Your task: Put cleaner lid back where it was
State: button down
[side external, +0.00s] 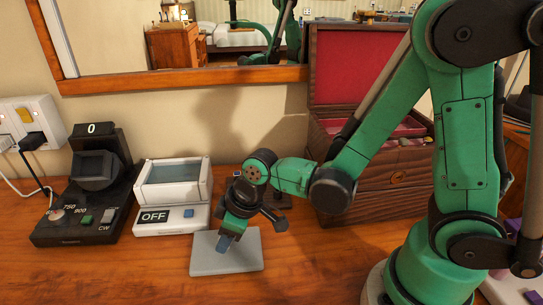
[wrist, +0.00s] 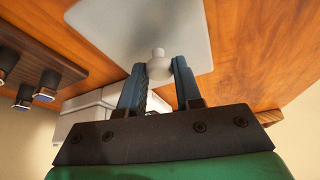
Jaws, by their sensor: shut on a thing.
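The cleaner lid (side external: 212,265) is a flat, pale grey plate lying flat at the wooden table surface, in front of the cleaner and a little to its right. In the wrist view the lid (wrist: 120,28) shows its round knob (wrist: 158,54) between my fingertips. My gripper (side external: 224,244) points down over the lid; in the wrist view my gripper (wrist: 160,70) is shut on the knob.
A black device (side external: 80,215) with knobs and a 0 display stands left of the cleaner. An open wooden box (side external: 385,170) with red lining stands behind my arm. A framed mirror (side external: 190,75) hangs on the wall. The table front-left is clear.

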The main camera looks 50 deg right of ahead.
jog(key=shift+f, duration=0.1)
jog(key=c, duration=0.6)
grip_release()
jog(key=v, duration=1.2)
jog(key=d+m+t+h, duration=0.2)
jog(key=d+m+t, duration=0.1)
jog(key=d+m, duration=0.3)
jog(key=shift+d+r, duration=0.2)
jog(key=shift+w, duration=0.1)
